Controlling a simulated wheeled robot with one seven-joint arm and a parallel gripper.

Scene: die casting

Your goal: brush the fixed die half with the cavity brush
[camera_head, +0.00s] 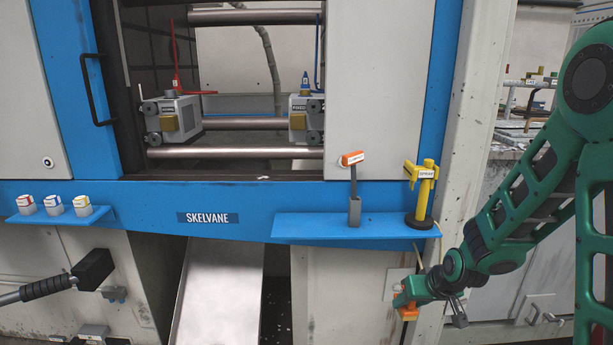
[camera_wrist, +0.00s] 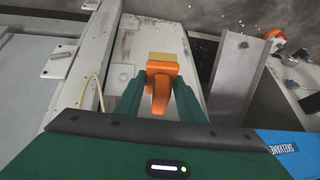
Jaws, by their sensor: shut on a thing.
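My gripper (camera_head: 405,302) is low at the right, below the right blue shelf and in front of the machine's pale lower panel. It is shut on the cavity brush, whose orange handle (camera_wrist: 160,92) and tan brush block (camera_wrist: 162,57) show between the fingers in the wrist view. In the head view only small orange parts of the brush show at the gripper. The fixed die half (camera_head: 300,118) is a grey block with a yellowish insert, at the right side of the machine opening, up and left of my gripper and well apart from it.
A blue shelf (camera_head: 300,228) bears an orange-topped tool (camera_head: 354,205) and a yellow sprayer-like tool (camera_head: 424,195). Another die half (camera_head: 180,115) is left in the opening, with tie bars (camera_head: 235,152) across. The sliding door (camera_head: 375,90) edges the fixed half. A metal chute (camera_head: 218,290) slopes below.

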